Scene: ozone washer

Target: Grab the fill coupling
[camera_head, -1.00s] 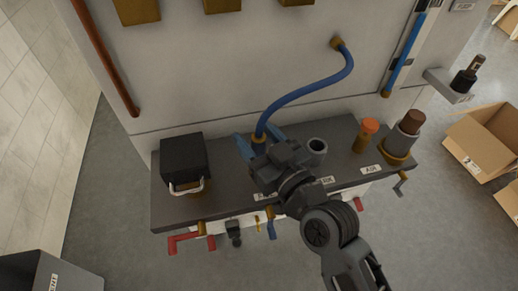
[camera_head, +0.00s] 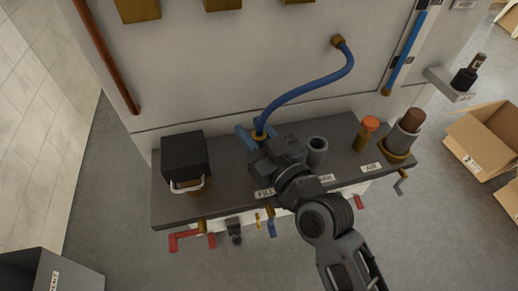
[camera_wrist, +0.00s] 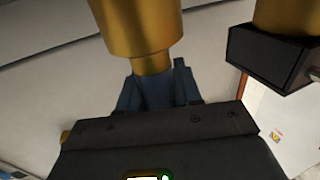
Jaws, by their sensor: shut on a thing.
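The fill coupling (camera_head: 259,136) is the brass end of a blue hose (camera_head: 305,88). It stands at the back of the dark bench, behind the FILL label (camera_head: 265,194). My gripper (camera_head: 257,133) reaches it from the front, with blue fingers on either side of the hose end. The gripper is shut on the coupling. In the wrist view, a large brass cylinder (camera_wrist: 138,25) with a narrower neck extends from between the blue fingers (camera_wrist: 155,92). The exact contact is partly hidden by the gripper body.
A black box (camera_head: 183,155) with a white handle stands left on the bench (camera_head: 225,190). A grey open cylinder (camera_head: 317,149) is close to the gripper's right. An orange-capped fitting (camera_head: 369,125) and a brown-topped cylinder (camera_head: 407,130) stand farther right. Red handles (camera_head: 187,240) stick out in front.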

